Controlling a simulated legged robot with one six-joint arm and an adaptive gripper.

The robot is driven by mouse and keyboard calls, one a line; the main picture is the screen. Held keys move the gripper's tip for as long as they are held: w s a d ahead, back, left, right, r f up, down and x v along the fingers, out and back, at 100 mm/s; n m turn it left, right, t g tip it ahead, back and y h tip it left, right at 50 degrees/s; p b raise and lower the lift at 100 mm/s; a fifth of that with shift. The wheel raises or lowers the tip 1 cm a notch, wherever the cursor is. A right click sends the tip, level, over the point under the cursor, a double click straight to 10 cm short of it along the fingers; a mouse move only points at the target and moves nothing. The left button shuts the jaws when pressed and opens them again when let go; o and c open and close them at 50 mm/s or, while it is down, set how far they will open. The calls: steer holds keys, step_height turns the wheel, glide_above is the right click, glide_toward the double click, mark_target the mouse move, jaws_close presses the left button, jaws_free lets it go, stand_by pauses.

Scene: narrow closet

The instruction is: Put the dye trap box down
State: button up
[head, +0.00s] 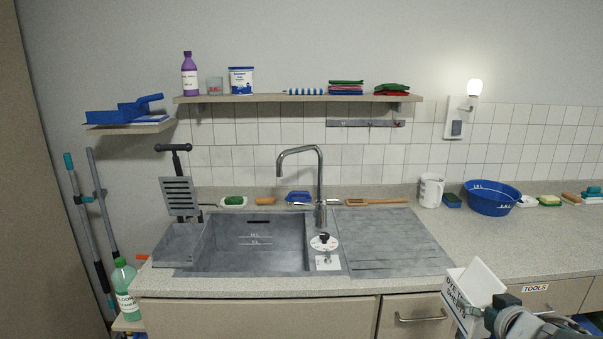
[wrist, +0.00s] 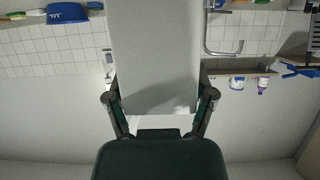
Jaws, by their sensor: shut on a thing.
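The dye trap box (head: 462,312) is white with dark lettering on its side and shows at the lower right of the head view. It is tilted, in front of the counter's front edge, with a white flap or panel at its top. My gripper (head: 497,308) is shut on it from the right. In the wrist view, the pale box (wrist: 155,55) fills the middle between the two fingers of my gripper (wrist: 160,103). The box's underside and far faces are hidden.
The grey sink (head: 255,245) and ribbed drainboard (head: 390,240) are set in the speckled counter (head: 490,240). A white jug (head: 431,190) and blue basin (head: 492,198) stand at the back right. Bare counter lies in front of them. A tall tap (head: 319,180) rises behind the sink.

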steer(key=shift+s, duration=0.4)
steer(key=shift+w+a+f, duration=0.1)
steer(key=shift+a, duration=0.05)
steer(key=shift+w+a+f, duration=0.35)
steer(key=shift+w+a, duration=0.05)
steer(key=shift+w, duration=0.2)
steer(key=w+a+f+y, duration=0.1)
steer(key=w+a+f, duration=0.7)
steer(key=a+f, duration=0.1)
steer(key=w+a+f+h, duration=0.1)
steer(key=w+a+f, duration=0.1)
steer(key=a+f, duration=0.75)
steer(key=s+f, duration=0.4)
steer(key=f, duration=0.3)
steer(key=shift+s+d+f, duration=0.2)
steer(key=shift+d+f, duration=0.2)
steer(key=shift+d, duration=0.05)
